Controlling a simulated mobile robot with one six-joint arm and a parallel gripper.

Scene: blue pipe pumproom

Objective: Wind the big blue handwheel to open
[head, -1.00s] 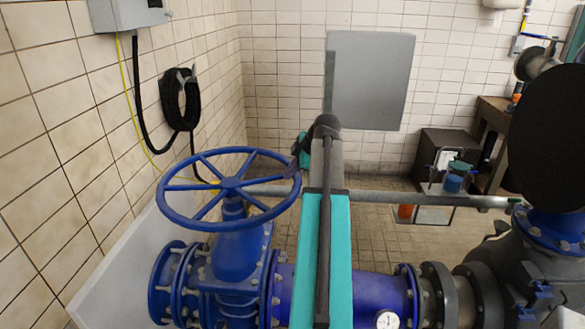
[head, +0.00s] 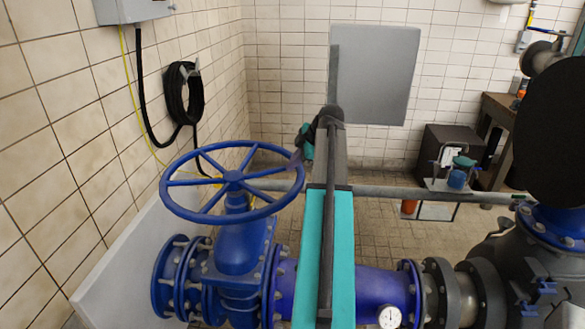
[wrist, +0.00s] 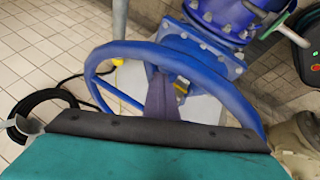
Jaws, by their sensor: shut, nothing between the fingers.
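The big blue handwheel (head: 180,205) sits level on top of a blue valve body (head: 240,250) in the head view. Its round rim and several spokes show. In the wrist view the handwheel (wrist: 98,62) fills the middle, its near part hidden behind my wrist. My gripper (head: 298,161) is at the right-hand rim of the wheel, small and partly hidden by my arm. In the wrist view my gripper's fingers (wrist: 160,85) are together and point inside the rim, with nothing held. I cannot tell whether they touch the rim or a spoke.
A tiled wall with a coiled black hose (head: 183,92) and a grey box (head: 133,8) stands left of the wheel. A grey pipe (head: 400,195) runs behind it. A pressure gauge (head: 389,317) and flanged pipework lie to the right. The air above the wheel is clear.

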